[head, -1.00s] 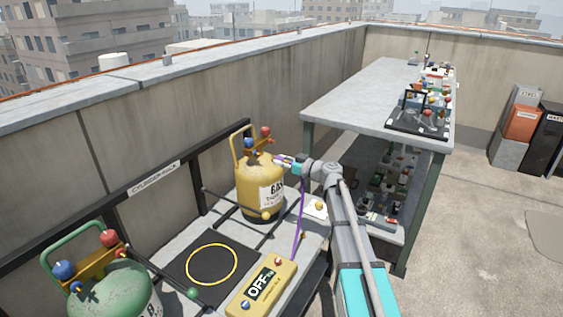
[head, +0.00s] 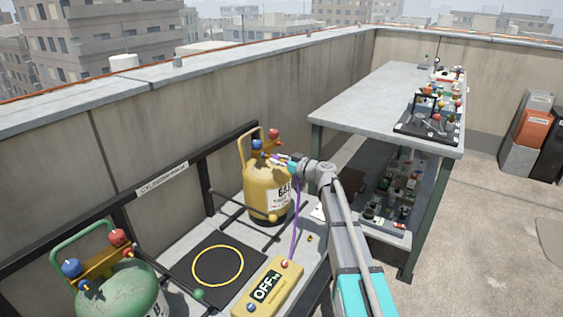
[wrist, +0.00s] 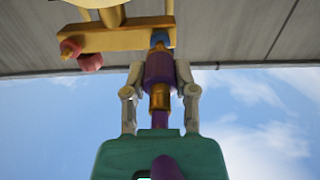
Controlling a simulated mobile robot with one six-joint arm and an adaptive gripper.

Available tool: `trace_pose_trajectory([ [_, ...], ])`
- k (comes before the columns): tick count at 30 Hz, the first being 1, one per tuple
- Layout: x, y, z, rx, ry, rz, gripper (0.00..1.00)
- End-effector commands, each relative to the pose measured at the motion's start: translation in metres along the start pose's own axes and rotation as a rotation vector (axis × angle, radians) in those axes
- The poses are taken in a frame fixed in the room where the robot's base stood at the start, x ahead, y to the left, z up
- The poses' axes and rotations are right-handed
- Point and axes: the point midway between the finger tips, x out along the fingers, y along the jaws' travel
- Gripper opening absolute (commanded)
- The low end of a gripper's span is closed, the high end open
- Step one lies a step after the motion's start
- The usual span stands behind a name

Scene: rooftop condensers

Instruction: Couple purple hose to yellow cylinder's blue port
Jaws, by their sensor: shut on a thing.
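The yellow cylinder (head: 262,196) stands upright in the rack, with a blue knob (head: 257,144) and a red knob (head: 273,133) at its top. My gripper (head: 284,160) is at the cylinder's valve, level with its top. In the wrist view my gripper (wrist: 160,78) is shut on the purple hose's end fitting (wrist: 159,68), with a brass collar behind it. The fitting points straight at the blue port (wrist: 160,38) under the yellow valve bar; they look in line and touching, but I cannot tell if they are joined. The purple hose (head: 294,225) hangs down from my gripper.
A green cylinder (head: 122,292) stands at the front left. A yellow box marked OFF (head: 268,288) and a black mat with a yellow ring (head: 195,278) lie on the bench. A grey table (head: 375,95) stands right of the cylinder, and the parapet wall (head: 165,130) runs behind.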

Motion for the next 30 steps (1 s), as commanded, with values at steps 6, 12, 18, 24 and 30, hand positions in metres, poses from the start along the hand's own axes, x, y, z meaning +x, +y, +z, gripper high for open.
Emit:
trace_pose_trajectory([
  [6, -0.001, -0.0001, -0.0001, 0.0, 0.0, 0.0, 0.0],
  [12, -0.0009, -0.0001, -0.0001, 0.0, 0.0, 0.0, 0.0],
  [18, 0.0006, 0.0, -0.0001, 0.0, 0.0, 0.0, 0.0],
  [24, 0.0027, 0.0001, -0.0001, 0.0, 0.0, 0.0, 0.0],
  [30, 0.0048, 0.0001, -0.0001, 0.0, 0.0, 0.0, 0.0],
])
